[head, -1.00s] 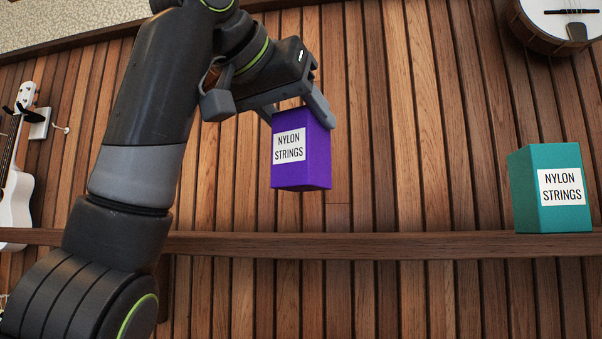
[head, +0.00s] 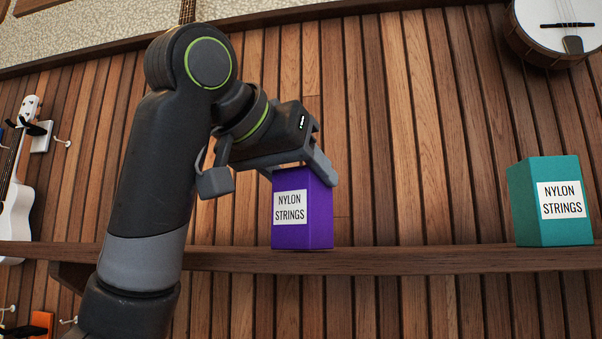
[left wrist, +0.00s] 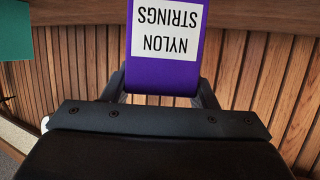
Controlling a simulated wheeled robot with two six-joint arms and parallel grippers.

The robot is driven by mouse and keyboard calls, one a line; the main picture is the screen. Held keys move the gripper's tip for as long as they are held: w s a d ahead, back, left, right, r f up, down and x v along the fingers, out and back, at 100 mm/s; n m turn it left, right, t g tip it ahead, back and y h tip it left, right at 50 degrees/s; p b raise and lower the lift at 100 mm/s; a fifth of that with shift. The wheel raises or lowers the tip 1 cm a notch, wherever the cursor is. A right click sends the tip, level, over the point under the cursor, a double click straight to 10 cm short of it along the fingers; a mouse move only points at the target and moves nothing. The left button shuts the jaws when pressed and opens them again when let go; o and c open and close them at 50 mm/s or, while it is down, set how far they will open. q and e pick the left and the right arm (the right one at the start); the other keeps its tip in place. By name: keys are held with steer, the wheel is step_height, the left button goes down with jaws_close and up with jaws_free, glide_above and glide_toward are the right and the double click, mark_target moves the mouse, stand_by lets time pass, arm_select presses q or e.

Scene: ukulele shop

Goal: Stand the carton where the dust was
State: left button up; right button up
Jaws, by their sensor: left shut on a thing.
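The purple carton (head: 308,228), labelled NYLON STRINGS, is upright at the wooden shelf (head: 400,261), its bottom at the level of the shelf top. Whether it rests on the board or hangs just above it, I cannot tell. My left gripper (head: 300,172) is shut on the carton's upper part from above. In the left wrist view the carton (left wrist: 130,75) shows between the fingers, label upside down. No dust shows in these frames. My right gripper is not in view.
A teal carton (head: 527,205), also labelled NYLON STRINGS, stands on the shelf at the right. The shelf between the two cartons is clear. A banjo (head: 535,30) hangs at the upper right and a white ukulele (head: 14,205) at the far left.

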arm_select(q)
steer(key=shift+f, duration=0.2)
steer(key=o, duration=1)
steer(key=shift+w, duration=0.1)
steer(key=shift+r, duration=0.15)
steer(key=shift+r, duration=0.2)
steer(key=b+v, duration=0.8)
steer(key=v, duration=0.4)
steer(key=shift+f, duration=0.1)
